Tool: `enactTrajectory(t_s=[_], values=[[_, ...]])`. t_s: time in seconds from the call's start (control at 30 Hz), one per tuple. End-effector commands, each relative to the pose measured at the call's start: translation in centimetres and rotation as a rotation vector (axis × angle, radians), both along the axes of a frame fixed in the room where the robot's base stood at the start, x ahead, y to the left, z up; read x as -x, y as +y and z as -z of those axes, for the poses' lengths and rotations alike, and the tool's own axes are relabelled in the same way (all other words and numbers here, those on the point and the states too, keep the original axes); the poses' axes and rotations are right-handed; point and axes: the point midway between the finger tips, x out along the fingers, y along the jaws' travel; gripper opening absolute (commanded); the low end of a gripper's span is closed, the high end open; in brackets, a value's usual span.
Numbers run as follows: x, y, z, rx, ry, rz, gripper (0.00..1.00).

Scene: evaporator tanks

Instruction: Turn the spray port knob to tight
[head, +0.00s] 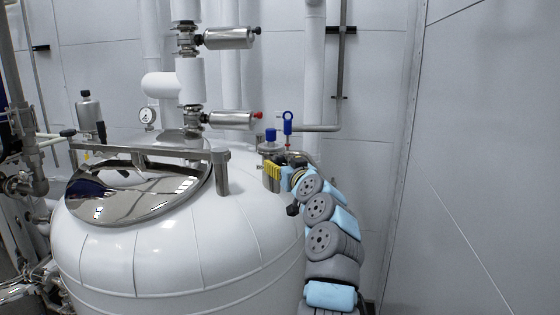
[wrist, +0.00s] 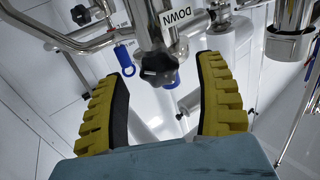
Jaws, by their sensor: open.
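A black lobed knob (wrist: 158,68) on a steel fitting, which I take for the spray port knob, shows at the top middle of the wrist view. My gripper (wrist: 162,70) is open, its two yellow ridged fingers to either side of the knob with a gap on both sides. The knob's depth relative to the fingertips is hard to tell. In the head view my gripper (head: 272,172) is beside the steel port (head: 271,149) with a blue top on the tank's right shoulder. The knob cannot be made out in the head view.
The white tank (head: 160,255) has a shiny round hatch (head: 135,195) and a crossbar. A blue-handled valve (head: 288,122) stands close to the port.

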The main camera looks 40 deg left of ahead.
Motion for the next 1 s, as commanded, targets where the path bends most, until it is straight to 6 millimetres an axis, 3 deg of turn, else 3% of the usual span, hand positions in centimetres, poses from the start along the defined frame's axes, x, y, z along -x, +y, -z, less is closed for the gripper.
enactTrajectory(t_s=[0.43,0.97,1.0], values=[[-1.0,2.0,-0.1,0.0,0.0,-0.004,0.71],[-1.4,2.3,0.0,-0.001,-0.001,0.0,0.71],[-1.4,2.3,0.0,-0.001,-0.001,0.0,0.65]])
